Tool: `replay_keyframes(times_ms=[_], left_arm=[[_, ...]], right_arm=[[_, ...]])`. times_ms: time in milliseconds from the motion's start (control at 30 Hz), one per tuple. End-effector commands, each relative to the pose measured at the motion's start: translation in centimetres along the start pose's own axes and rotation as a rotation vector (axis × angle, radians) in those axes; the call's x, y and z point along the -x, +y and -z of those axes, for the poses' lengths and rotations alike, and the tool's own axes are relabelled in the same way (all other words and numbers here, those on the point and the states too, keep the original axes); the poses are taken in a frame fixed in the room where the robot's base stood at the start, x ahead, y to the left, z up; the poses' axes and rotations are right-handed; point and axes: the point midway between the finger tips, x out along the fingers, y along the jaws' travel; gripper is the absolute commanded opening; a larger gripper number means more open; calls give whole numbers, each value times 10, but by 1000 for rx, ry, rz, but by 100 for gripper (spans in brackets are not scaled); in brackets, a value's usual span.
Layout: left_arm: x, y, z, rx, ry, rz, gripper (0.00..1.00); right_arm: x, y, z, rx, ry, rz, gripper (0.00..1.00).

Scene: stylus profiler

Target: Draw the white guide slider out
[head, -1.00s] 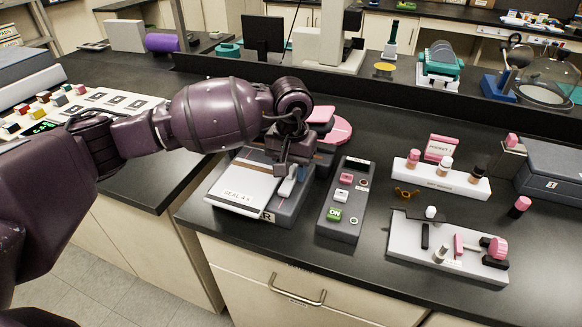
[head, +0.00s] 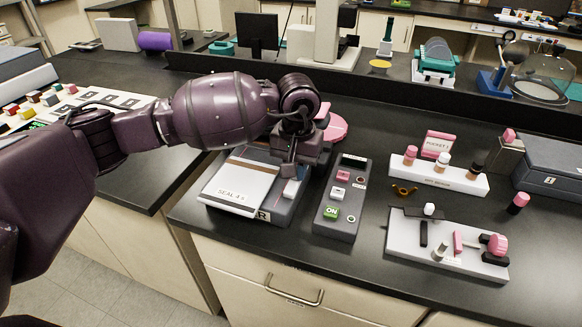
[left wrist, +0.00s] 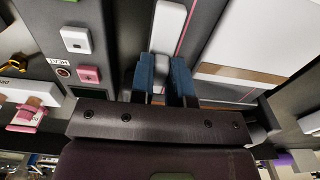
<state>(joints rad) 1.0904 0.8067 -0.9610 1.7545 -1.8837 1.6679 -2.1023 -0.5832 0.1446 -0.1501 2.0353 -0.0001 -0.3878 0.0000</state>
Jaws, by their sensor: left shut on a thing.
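The white guide slider (head: 291,188) is a narrow white bar on the right side of the dark grey sealing device (head: 281,208), beside the pale plate marked SEAL. In the left wrist view the white slider (left wrist: 166,35) runs upward in the picture from between the blue fingertips. My left gripper (head: 297,172) is over the slider, pointing down, with its blue fingers (left wrist: 163,72) shut on it. The gripper and wrist hide the slider's far part in the head view. My right gripper is not in view.
A grey control box (head: 340,205) with a green ON button and pink buttons stands close to the right of the device. A white rack (head: 440,180) and a pale tool tray (head: 405,240) lie farther right. The counter's front edge is close to the device.

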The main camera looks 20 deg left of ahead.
Motion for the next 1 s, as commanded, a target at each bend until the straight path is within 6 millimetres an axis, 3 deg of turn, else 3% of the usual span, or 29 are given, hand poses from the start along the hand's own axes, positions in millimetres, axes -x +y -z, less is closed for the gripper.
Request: replay_keyframes(times_ms=[133, 167, 300, 667, 1000], left_arm=[[0, 3, -1, -5, 0, -7, 0], [0, 3, -1, -5, 0, -7, 21], [0, 3, -1, -4, 0, -6, 42], [4, 1, 0, -3, 2, -4, 43], [58, 2, 0, -5, 5, -4, 43]], right_arm=[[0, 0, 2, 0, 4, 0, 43], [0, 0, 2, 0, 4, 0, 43], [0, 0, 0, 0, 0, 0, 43], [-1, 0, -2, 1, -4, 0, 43], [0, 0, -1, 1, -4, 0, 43]])
